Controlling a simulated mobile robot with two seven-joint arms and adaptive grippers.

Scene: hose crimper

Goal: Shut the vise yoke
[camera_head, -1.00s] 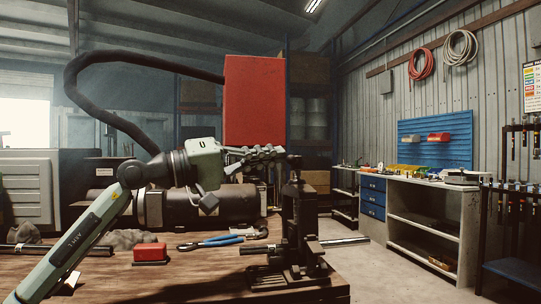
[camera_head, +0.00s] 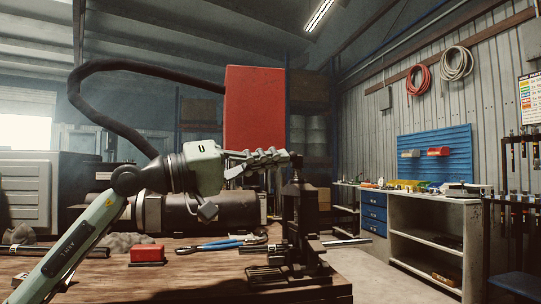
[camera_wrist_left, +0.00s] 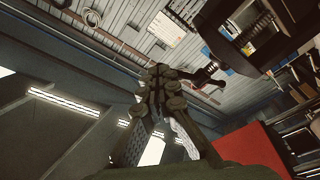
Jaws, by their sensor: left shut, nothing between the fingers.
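The black pipe vise (camera_head: 300,232) stands upright near the right end of the wooden workbench. Its yoke is the dark frame (camera_head: 297,203) at its upper part, with a screw top just behind my fingertips; whether it is latched cannot be told. My left gripper (camera_head: 290,158) is shut and empty, held level at the height of the vise top. It appears close to or against the top, but contact is unclear. In the left wrist view the shut fingers (camera_wrist_left: 161,72) point up, and a dark screw handle (camera_wrist_left: 208,72) lies just right of the fingertips. My right gripper is not seen.
On the workbench (camera_head: 200,285) lie a red block (camera_head: 147,254), blue-handled pliers (camera_head: 208,246) and dark rods. A red panel (camera_head: 254,110) and a dark cylindrical machine (camera_head: 215,210) stand behind. A shelf bench (camera_head: 425,235) stands at the right.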

